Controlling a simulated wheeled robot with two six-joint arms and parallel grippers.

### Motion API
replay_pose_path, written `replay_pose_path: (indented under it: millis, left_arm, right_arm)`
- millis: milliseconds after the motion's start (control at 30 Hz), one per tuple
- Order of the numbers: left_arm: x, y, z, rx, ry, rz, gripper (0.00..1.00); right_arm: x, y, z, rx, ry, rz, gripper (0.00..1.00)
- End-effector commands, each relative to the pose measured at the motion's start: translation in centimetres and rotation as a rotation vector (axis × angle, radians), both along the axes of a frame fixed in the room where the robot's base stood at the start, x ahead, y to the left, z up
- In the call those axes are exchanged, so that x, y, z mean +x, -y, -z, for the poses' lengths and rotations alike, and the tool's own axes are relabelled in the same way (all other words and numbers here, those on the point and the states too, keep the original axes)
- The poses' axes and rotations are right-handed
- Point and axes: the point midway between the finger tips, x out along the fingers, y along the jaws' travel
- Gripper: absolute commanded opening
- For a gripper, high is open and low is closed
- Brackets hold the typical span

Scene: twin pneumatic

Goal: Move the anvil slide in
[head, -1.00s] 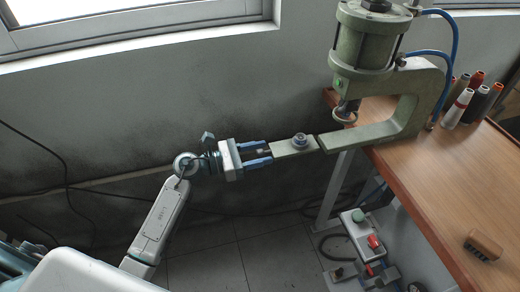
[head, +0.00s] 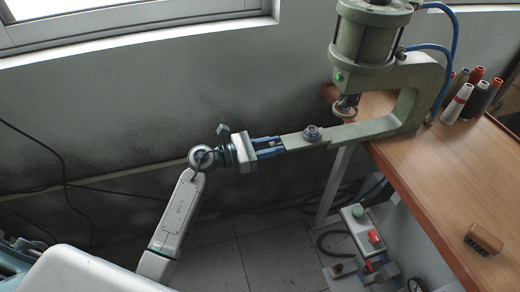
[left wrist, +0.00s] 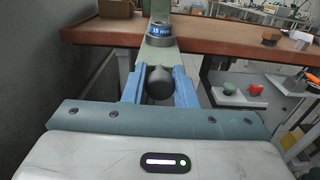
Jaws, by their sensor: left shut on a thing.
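The anvil slide (head: 296,139) is a flat green-grey bar in the head view, with a round metal anvil (head: 312,132) standing on it. It lies in line with the lower arm of the green press (head: 372,130). The anvil is left of the press ram (head: 347,104), not beneath it. My left gripper (head: 280,147) is at the slide's outer left end. In the left wrist view the blue fingers are shut on a dark round knob (left wrist: 160,84) at that end, with the anvil (left wrist: 159,34) beyond it. My right gripper is not in view.
The press stands at the edge of the wooden table (head: 440,190). Several thread spools (head: 475,95) and a small brown block (head: 484,239) are on the table. A control box with green and red buttons (head: 362,228) sits below. The wall is close behind the arm.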

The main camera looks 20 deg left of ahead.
Motion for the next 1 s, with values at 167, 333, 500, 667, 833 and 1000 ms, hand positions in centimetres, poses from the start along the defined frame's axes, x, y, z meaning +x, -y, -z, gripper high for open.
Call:
replay_pose_path:
  millis: [167,333,500,667,833,1000]
  left_arm:
    - [2.7,4.0,0.0,-0.01,0.002,0.0,0.0]
    - [4.5,6.7,0.0,-0.005,0.001,0.001,0.0]
    - [5.1,7.6,-0.1,-0.002,-0.001,0.001,0.0]
    - [5.1,7.6,-0.2,-0.002,0.0,0.0,0.0]
    - [5.1,7.6,-0.2,-0.003,0.001,0.0,0.37]
    - [5.1,7.7,-0.2,-0.003,-0.001,0.002,0.46]
  right_arm:
    - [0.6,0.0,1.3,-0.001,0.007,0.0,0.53]
    - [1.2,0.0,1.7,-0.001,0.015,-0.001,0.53]
    - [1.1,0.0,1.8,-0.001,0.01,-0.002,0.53]
    - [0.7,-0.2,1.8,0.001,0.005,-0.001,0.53]
    - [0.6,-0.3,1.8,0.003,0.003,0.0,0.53]
    - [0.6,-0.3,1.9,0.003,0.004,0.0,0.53]
